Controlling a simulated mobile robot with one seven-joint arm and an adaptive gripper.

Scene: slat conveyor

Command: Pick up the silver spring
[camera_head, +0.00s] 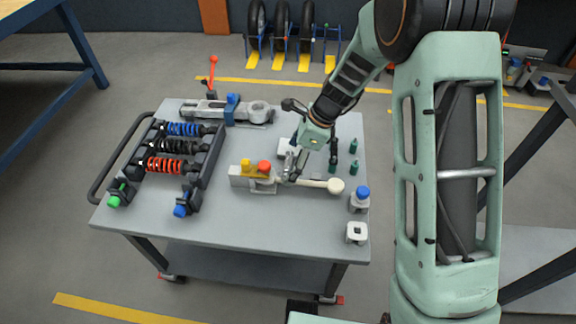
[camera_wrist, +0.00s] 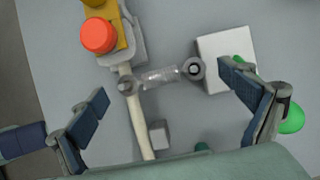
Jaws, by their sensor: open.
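The silver spring (camera_wrist: 160,76) is a short coil with a round eye at each end. It lies slightly aslant on the grey table top, its left eye at or over a cream handle and its right eye at a white block (camera_wrist: 222,60). In the wrist view my gripper (camera_wrist: 165,90) is open, with one blue-padded finger to the left of the spring and one to the right, and nothing between them is gripped. In the head view my gripper (camera_head: 297,168) is low over the middle of the table, and the spring is too small and partly hidden there to make out clearly.
A fixture with a yellow part and red knob (camera_head: 264,167) stands beside the gripper, its cream handle (camera_head: 320,184) reaching right. A rack of blue, black and red springs (camera_head: 165,165) is at left. Green bottles (camera_head: 354,167) and a blue-capped bottle (camera_head: 360,203) stand right.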

